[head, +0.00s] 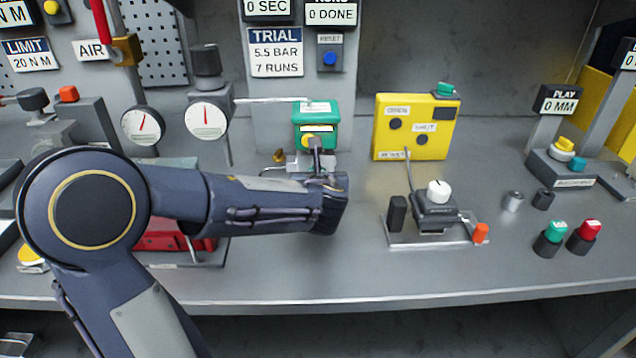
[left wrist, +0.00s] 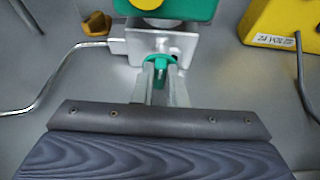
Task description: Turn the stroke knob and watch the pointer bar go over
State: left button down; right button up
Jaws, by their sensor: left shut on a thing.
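My left gripper (head: 317,160) is at the front of a green box (head: 316,113) with a yellow round face (head: 318,141), on a metal bracket. In the left wrist view the fingers (left wrist: 160,78) are closed around a small green knob (left wrist: 161,61) at the bracket, below the yellow face (left wrist: 157,22). The fingers hide part of it. To the right, a dark block with a white knob (head: 438,190) stands on a metal plate between a dark post (head: 397,213) and an orange post (head: 481,233). I cannot tell which part is the pointer bar. My right gripper is not in view.
A yellow box (head: 417,146) stands behind the white-knob unit. Two gauges (head: 205,119) are left of the green box. A green button (head: 555,232) and red button (head: 590,230) stand at the right. The bench front (head: 420,270) is clear.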

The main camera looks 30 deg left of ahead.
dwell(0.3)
pick_arm(q)
jog(key=c, duration=1.5)
grip_release()
jog(key=shift+o, duration=0.2)
jog(key=p+v, duration=0.1)
jog(key=v, duration=0.7)
jog(key=shift+a, duration=0.1)
